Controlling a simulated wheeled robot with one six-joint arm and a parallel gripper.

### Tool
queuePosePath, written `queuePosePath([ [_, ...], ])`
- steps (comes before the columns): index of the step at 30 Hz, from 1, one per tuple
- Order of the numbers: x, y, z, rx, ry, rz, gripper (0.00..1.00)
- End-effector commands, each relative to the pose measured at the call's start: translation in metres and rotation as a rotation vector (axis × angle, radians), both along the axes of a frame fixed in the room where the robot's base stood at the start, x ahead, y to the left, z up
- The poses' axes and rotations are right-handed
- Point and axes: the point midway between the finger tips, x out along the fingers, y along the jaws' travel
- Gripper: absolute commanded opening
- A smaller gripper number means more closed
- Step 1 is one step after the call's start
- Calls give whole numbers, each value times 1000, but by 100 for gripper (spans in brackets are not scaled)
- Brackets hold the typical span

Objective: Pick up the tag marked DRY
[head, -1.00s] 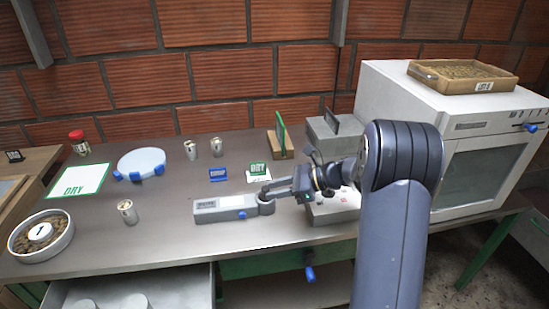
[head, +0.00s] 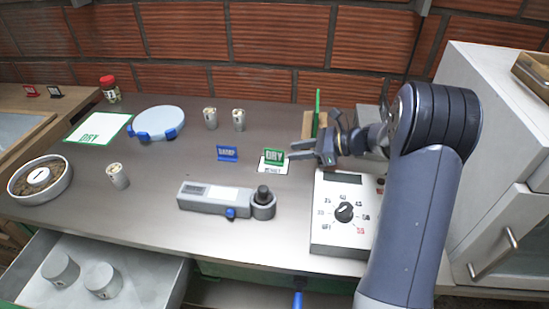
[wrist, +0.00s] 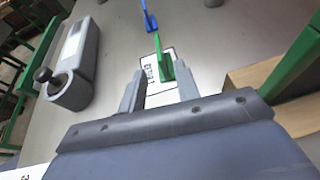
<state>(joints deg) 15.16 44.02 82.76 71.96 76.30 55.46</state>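The green tag marked DRY (head: 274,156) stands on a white printed card (head: 273,168) near the middle of the bench. My gripper (head: 302,151) is just right of the tag, pointing left at it. In the wrist view the fingers of my gripper (wrist: 160,82) are apart, with the green tag (wrist: 163,64) seen edge-on just ahead of the gap. Nothing is held. Whether the fingertips overlap the tag's edges is unclear. A blue tag (head: 228,153) stands to the left of the green one.
A grey handheld meter (head: 215,200) lies in front of the tags. A box with a dial (head: 345,220) is at front right. A green plate in a wooden stand (head: 316,115) rises behind my gripper. Small cups (head: 210,118) stand further back.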

Motion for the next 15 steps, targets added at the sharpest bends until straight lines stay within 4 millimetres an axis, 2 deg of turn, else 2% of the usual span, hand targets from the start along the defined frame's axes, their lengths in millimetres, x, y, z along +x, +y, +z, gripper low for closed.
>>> queuePosePath([
  [6,8,31,-13,1,2,2,31],
  [15,14,50,-20,1,3,1,31],
])
